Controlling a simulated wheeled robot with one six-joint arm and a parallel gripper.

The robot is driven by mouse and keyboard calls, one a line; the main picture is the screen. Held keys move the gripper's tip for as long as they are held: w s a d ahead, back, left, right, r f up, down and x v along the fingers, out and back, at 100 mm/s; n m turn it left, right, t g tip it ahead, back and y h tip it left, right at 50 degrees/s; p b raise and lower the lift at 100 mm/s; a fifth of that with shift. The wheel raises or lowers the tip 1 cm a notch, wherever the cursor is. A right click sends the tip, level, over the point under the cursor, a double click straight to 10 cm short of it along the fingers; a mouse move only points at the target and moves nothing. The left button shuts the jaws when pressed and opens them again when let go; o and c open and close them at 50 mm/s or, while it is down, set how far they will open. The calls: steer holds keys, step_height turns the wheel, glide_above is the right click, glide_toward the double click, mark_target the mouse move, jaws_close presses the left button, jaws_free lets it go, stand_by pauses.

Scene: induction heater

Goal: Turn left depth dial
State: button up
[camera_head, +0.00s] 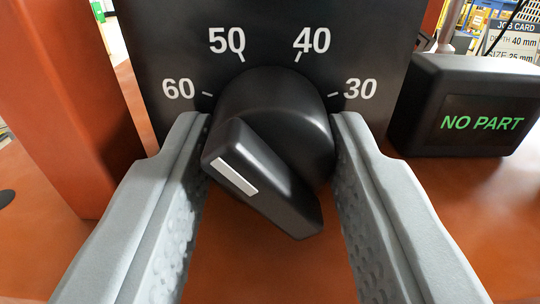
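The depth dial (268,165) is a black round knob with a raised grip bar and a white pointer mark (234,177) in the middle of the view. The bar slants from upper left to lower right, and its white mark is at the left end, below the 60 label. The panel (270,30) behind it is dark, with white numbers 60, 50, 40 and 30 around the knob. My gripper (268,128) is open, with one grey finger on each side of the dial. The fingertips are near the knob's sides; I cannot tell whether they touch it.
A black display box (468,105) reading NO PART in green stands at the right. An orange-red post (65,110) rises at the left. A job card (512,45) at top right reads depth 40 mm and size 25 mm. The orange-brown surface below is clear.

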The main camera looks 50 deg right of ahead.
steer(key=shift+m, duration=2.9)
steer(key=o, duration=1)
